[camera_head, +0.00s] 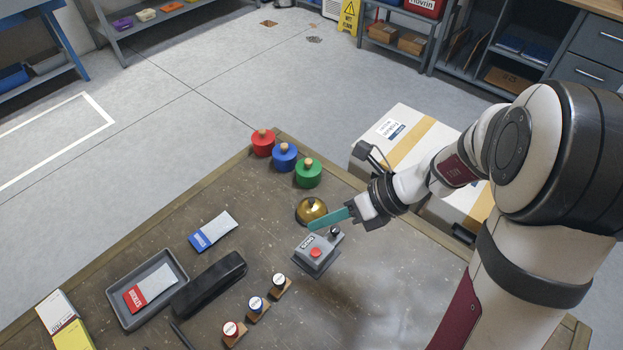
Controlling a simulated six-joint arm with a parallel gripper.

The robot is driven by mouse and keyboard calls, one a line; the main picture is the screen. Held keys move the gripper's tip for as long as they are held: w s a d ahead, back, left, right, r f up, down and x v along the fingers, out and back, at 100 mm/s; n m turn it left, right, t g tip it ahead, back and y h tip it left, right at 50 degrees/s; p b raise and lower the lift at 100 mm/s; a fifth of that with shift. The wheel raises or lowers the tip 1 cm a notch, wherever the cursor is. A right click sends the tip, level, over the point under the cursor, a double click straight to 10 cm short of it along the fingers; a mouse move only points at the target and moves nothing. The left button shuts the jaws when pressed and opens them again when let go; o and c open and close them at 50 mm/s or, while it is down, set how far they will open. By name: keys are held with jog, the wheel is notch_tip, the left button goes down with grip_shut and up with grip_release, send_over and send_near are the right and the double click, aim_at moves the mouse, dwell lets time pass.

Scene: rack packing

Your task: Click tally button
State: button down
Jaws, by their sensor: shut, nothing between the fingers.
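The tally counter (314,257) is a grey box on the table, right of the middle, with a red button (316,252) on its top and a small dark knob at its back right corner. My gripper (312,226) has teal fingers that are shut and empty. In this view they point left, just above and behind the counter and in front of a brass bell (311,207). The fingers look apart from the red button; their exact height over the counter is hard to tell.
Red, blue and green knobbed pieces (285,155) stand at the back edge. Several small stamps (257,306) stand in front. A black case (208,284), a grey tray (118,305) and a blue-ended packet (213,231) lie left. White boxes (402,135) stand beyond the table.

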aim_at(316, 254)
jog(key=shift+f, duration=0.1)
jog(key=shift+f, duration=4.3)
jog(key=shift+f, duration=0.1)
jog(key=shift+f, duration=0.3)
jog(key=shift+f, duration=0.5)
jog(key=shift+r, duration=0.95)
